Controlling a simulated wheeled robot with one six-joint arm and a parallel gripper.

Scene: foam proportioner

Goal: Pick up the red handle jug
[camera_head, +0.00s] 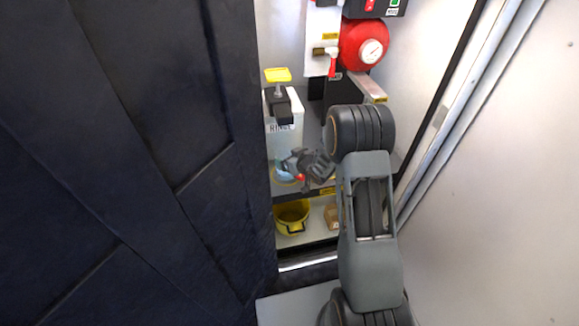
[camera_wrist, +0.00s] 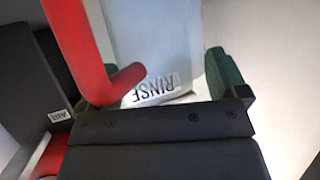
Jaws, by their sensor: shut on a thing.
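The jug (camera_head: 283,145) is pale and translucent with a bluish lower part and a RINSE label. It is at the left of the shelf in the head view. A bit of its red handle (camera_head: 300,177) shows beside my gripper (camera_head: 294,164), which is at the jug's lower right side. In the wrist view, the jug (camera_wrist: 165,35) appears upside down between the green finger pads, with the red handle (camera_wrist: 85,40) close to the camera. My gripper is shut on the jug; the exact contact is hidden. I cannot tell whether the jug is lifted.
A yellow knob (camera_head: 278,75) and black block stand by the jug's top. A red round vessel with a gauge (camera_head: 371,50) hangs at the upper right. A yellow bucket (camera_head: 291,216) is on the lower shelf. A dark panel (camera_head: 130,160) closes in the left side.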

